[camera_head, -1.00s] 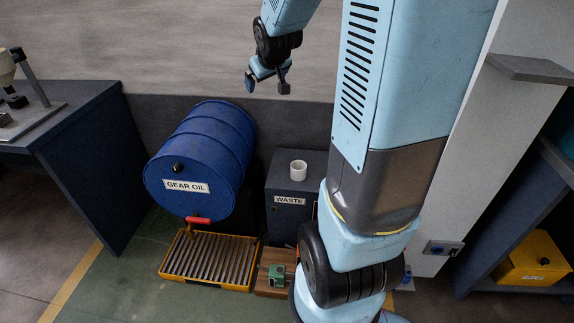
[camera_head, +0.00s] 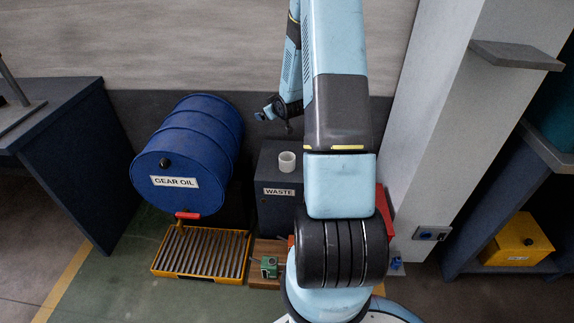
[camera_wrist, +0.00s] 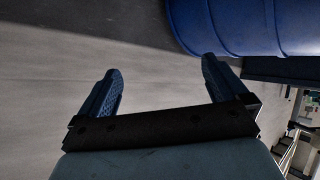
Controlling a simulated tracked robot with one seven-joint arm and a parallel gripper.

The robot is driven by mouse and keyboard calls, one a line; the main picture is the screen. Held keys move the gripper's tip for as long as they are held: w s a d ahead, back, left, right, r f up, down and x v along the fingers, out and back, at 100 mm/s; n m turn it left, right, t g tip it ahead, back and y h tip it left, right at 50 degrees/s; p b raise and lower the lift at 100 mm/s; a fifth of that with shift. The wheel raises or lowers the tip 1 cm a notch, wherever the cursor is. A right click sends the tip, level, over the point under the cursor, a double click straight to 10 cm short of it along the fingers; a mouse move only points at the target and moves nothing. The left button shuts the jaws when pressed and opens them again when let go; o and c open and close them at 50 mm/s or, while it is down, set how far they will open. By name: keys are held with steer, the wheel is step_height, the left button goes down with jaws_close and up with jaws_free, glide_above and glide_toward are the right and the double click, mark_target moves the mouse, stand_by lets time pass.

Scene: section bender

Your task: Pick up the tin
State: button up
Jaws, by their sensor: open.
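A small white, round, open-topped container (camera_head: 287,161), which looks like the tin, stands upright on the dark cabinet marked WASTE (camera_head: 281,208). My gripper (camera_head: 275,115) is above and slightly left of it in the head view, apart from it. In the wrist view my gripper (camera_wrist: 161,68) shows two blue fingers spread wide with nothing between them. The tin does not show in the wrist view.
A blue GEAR OIL drum (camera_head: 190,150) lies left of the cabinet, above a yellow-edged drip grate (camera_head: 202,252). A small green object (camera_head: 269,267) sits on a wooden board in front. A grey pillar (camera_head: 437,120) stands right; my arm hides the space before it.

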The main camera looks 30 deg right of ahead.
steer(key=d+f+t, duration=0.1)
steer(key=d+f, duration=0.2)
steer(key=f, duration=0.7)
steer(key=m+t+h, duration=0.3)
steer(key=m+t, duration=0.2)
glide_toward(290, 164)
steer(key=x, duration=0.6)
steer(key=shift+w+a, duration=0.3)
steer(key=shift+w, duration=0.15)
steer(key=shift+d+x, duration=0.15)
steer(key=shift+x, duration=1.2)
steer(key=shift+d+x, duration=0.15)
steer(key=shift+x, duration=1.25)
steer(key=shift+s+f, duration=0.1)
steer(key=shift+c, duration=0.2)
steer(key=c, duration=0.9)
